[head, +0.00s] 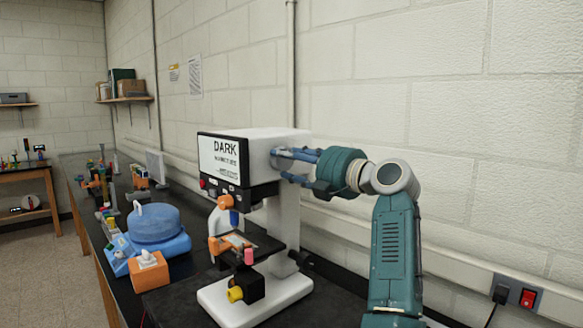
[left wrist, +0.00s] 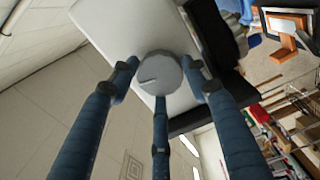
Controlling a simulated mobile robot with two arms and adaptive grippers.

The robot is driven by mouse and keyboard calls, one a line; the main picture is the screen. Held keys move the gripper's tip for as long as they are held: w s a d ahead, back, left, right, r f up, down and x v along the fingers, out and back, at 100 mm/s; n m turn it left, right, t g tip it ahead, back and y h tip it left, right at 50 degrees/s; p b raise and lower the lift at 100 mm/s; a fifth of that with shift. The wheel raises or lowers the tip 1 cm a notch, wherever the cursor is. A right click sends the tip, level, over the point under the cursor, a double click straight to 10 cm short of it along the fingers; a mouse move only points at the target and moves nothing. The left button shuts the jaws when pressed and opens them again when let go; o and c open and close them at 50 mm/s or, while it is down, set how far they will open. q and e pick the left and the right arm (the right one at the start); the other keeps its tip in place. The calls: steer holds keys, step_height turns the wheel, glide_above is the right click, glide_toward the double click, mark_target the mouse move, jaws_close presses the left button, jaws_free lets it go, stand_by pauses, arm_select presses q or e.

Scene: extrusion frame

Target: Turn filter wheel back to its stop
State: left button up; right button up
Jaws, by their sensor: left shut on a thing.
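The filter wheel (left wrist: 160,72) is a round grey knob with a pointer line on its face, on the side of a white housing. My right gripper is not in view.
The microscope stands on a black bench against a white block wall. An orange block (head: 149,275) and a blue round device (head: 154,225) stand to its left. A power outlet with a red switch (head: 527,298) is at the lower right.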

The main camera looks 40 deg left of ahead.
arm_select(q)
steer(key=shift+s+f+n+b, duration=0.15)
steer(key=shift+n+b, duration=0.3)
steer(key=shift+n, duration=0.75)
steer(key=shift+f, duration=0.15)
